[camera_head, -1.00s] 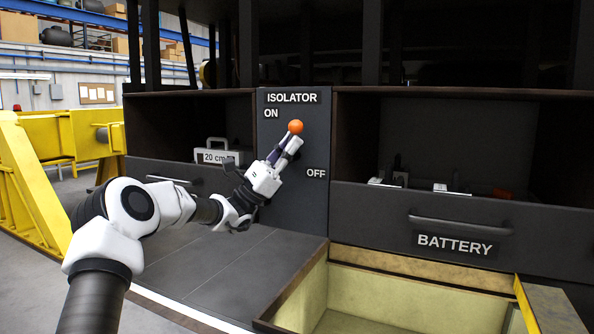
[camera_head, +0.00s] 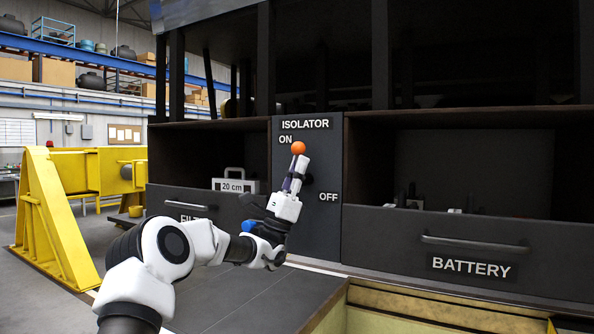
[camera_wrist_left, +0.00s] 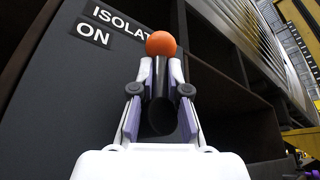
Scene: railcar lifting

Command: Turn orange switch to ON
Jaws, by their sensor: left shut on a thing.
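The orange switch is a black lever with an orange ball (camera_head: 298,147) on its end, on the dark isolator panel (camera_head: 307,225). The ball stands just right of and slightly below the ON label (camera_head: 285,139). The OFF label (camera_head: 328,196) is lower right. My left gripper (camera_head: 296,172) is shut on the lever below the ball, fingers pointing up. The left wrist view shows the ball (camera_wrist_left: 161,43) above the fingertips and the black lever (camera_wrist_left: 160,85) between the two fingers. My right gripper is not in view.
A drawer marked BATTERY (camera_head: 470,266) is at right, with an open bay above it. A case marked 20 cm (camera_head: 236,185) sits in the left bay. A yellow frame (camera_head: 55,215) stands at far left. An open pale bin (camera_head: 400,318) lies below the battery drawer.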

